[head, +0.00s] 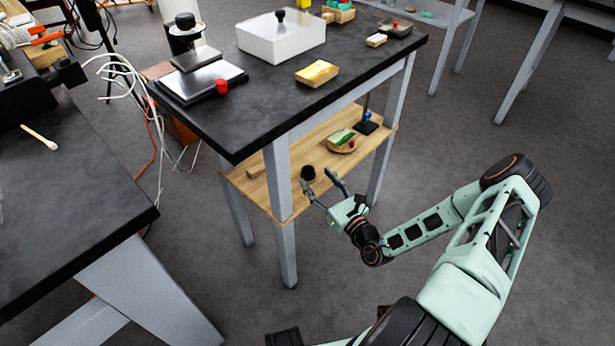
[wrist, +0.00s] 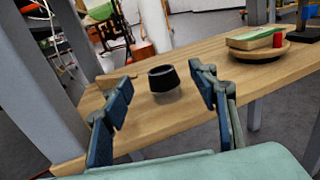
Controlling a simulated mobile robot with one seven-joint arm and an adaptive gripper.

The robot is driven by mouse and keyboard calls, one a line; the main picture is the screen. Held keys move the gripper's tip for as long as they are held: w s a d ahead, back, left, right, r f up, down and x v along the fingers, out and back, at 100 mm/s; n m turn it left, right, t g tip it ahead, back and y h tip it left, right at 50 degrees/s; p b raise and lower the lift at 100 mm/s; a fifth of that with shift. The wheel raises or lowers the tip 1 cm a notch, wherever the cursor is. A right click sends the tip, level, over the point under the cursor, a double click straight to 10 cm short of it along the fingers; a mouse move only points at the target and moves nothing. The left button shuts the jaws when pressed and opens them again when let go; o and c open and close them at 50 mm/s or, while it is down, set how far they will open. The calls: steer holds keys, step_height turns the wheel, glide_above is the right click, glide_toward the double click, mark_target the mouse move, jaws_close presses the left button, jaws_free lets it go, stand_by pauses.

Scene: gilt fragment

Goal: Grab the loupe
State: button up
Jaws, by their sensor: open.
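The loupe, a small black cup-shaped piece with a paler, clear-looking base, stands upright on the wooden lower shelf. It shows in the wrist view (wrist: 164,79) and in the head view (head: 308,172). My gripper (head: 325,184) is open at the shelf's front edge, pointing in under the black tabletop. In the wrist view its two blue-padded fingers (wrist: 160,100) stand to the left and right of the loupe, which sits a little beyond the fingertips. Nothing is between the fingers, and they do not appear to touch the loupe.
The wooden shelf (wrist: 230,95) holds a round wooden dish (head: 343,147) with a green-topped block and a red piece, right of the loupe. A blue-and-black stand (head: 367,121) is behind it. A grey table leg (head: 278,180) rises close left of my gripper. The black tabletop (head: 270,115) is overhead.

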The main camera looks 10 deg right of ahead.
mark_target(312, 175)
steer(key=x, duration=0.1)
steer(key=b+x, duration=0.2)
steer(key=x, duration=0.1)
steer(key=shift+w+f, duration=0.15)
steer(key=shift+f, duration=0.25)
steer(key=shift+w+a+r, duration=0.15)
steer(key=shift+w+a, duration=0.1)
steer(key=shift+w, duration=0.3)
steer(key=c, duration=1.2)
